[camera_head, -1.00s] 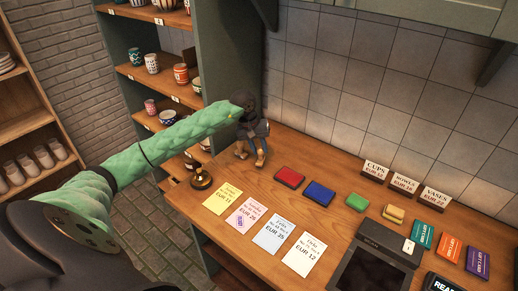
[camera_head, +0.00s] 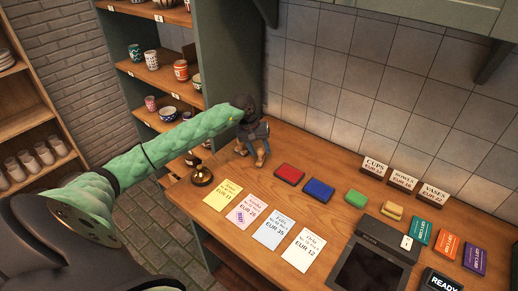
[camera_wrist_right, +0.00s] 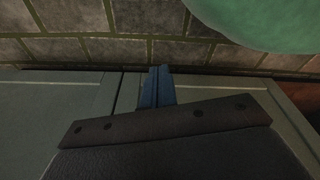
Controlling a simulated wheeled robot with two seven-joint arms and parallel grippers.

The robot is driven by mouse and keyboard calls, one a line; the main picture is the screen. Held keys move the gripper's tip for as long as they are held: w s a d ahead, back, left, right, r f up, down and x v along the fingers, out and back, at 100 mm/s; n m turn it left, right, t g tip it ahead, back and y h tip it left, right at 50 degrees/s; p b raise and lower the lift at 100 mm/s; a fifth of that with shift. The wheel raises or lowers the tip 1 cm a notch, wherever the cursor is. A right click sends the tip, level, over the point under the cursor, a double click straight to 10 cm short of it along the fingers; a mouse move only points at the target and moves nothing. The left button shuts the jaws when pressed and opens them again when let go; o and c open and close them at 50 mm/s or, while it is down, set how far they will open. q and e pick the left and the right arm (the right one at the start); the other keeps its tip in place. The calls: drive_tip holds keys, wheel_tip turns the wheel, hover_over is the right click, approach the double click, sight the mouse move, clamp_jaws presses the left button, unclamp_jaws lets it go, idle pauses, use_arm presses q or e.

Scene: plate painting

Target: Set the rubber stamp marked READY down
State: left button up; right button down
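My left gripper (camera_head: 257,136) is over the far left part of the wooden counter, pointing down. Two small tan, wooden-looking pieces show right by its fingers, one at the left (camera_head: 240,150) and one at the right (camera_head: 261,159). They look like stamps, at or close to the counter top. I cannot read READY on either, nor tell whether the fingers grip or only surround one. My right gripper (camera_wrist_right: 156,86) shows only in the right wrist view, its blue fingers together with nothing seen between them.
Right of the gripper lie a red pad (camera_head: 289,173) and a blue pad (camera_head: 318,191). A brass bell (camera_head: 202,176) and several price cards (camera_head: 273,232) are in front. A dark READY sign (camera_head: 441,281) stands at bottom right. A shelf (camera_head: 163,68) is at the left.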

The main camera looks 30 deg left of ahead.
sight(259, 149)
drive_tip(key=shift+r, duration=0.1)
use_arm(q)
drive_tip(key=shift+r, duration=0.15)
drive_tip(key=shift+a+r, duration=0.1)
drive_tip(key=shift+r, duration=0.2)
drive_tip(key=shift+a+r, duration=0.1)
drive_tip(key=shift+r, duration=0.25)
drive_tip(key=shift+s+a+r+b, duration=0.2)
drive_tip(key=shift+r+b, duration=0.4)
drive_tip(key=shift+r, duration=0.1)
drive_tip(key=b+v, duration=0.3)
drive_tip(key=v, duration=0.6)
use_arm(e)
drive_tip(key=w+a+r, duration=0.3)
drive_tip(key=w+r, duration=0.1)
drive_tip(key=r, duration=0.3)
drive_tip(key=shift+w+a, duration=0.35)
drive_tip(key=shift+w, duration=0.05)
use_arm(q)
drive_tip(key=shift+r, duration=0.25)
